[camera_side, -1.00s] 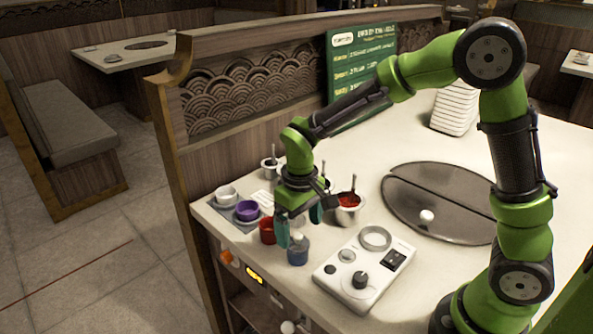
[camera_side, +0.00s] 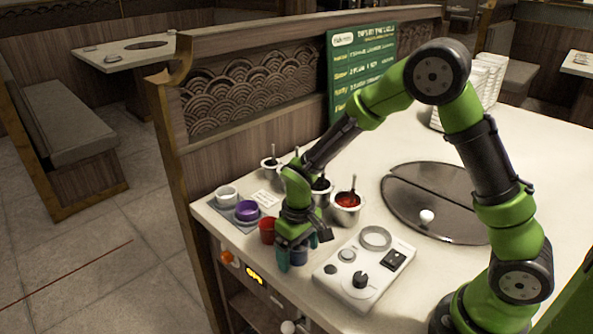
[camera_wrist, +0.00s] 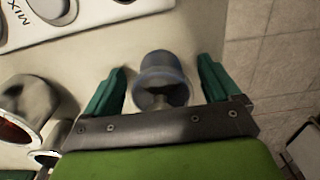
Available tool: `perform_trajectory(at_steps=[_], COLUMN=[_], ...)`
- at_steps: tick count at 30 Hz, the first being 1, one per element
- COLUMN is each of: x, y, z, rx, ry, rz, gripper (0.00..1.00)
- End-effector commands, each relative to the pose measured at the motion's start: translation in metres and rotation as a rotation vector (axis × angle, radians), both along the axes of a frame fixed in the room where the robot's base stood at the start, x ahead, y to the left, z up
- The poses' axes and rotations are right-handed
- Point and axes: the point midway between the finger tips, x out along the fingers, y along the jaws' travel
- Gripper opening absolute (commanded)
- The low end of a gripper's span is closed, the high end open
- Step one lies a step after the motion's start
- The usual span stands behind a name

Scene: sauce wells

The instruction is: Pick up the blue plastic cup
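The blue plastic cup (camera_side: 299,257) stands on the counter near its front edge, partly hidden by my gripper in the side view. In the wrist view the blue cup (camera_wrist: 162,76) sits between the two green fingers, with a gap visible on each side. My gripper (camera_side: 297,251) is open and lowered around the cup; its fingers also show in the wrist view (camera_wrist: 160,90). No contact with the cup is visible.
A red cup (camera_side: 267,231) stands close left of the blue cup. A purple cup (camera_side: 246,210) and white cup (camera_side: 227,195) are on a grey tray. A steel sauce pot (camera_side: 346,213) stands behind, and a white control panel (camera_side: 352,283) lies to the right.

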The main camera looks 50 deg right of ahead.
Motion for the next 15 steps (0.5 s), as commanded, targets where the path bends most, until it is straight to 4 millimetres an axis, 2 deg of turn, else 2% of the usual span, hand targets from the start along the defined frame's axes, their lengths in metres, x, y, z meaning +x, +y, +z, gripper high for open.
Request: perform_trajectory(at_steps=[1,10,15], x=[0.0,0.0,0.0002], y=[0.0,0.0,0.0001], z=[0.0002,0.0004,0.0006], rx=[0.0,0.0,0.0], ry=[0.0,0.0,-0.001], rz=[0.0,0.0,0.001], gripper=[0.81,0.35,0.34])
